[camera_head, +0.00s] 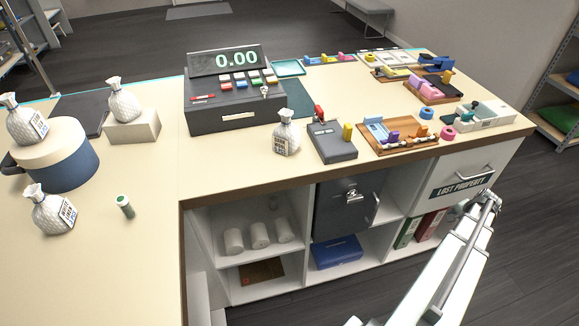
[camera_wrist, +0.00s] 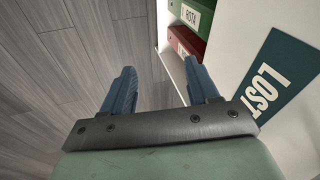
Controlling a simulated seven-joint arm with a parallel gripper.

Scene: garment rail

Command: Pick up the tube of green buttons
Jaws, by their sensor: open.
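The tube of green buttons (camera_head: 125,206) is a small clear tube with a green top. In the head view my arm comes up from the lower right. The tube is not in the wrist view.
A cash register (camera_head: 233,95) is at the counter's middle. The lost property drawer (camera_head: 462,180) and binders (camera_wrist: 190,42) are close to my gripper. The counter right of the tube is clear.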

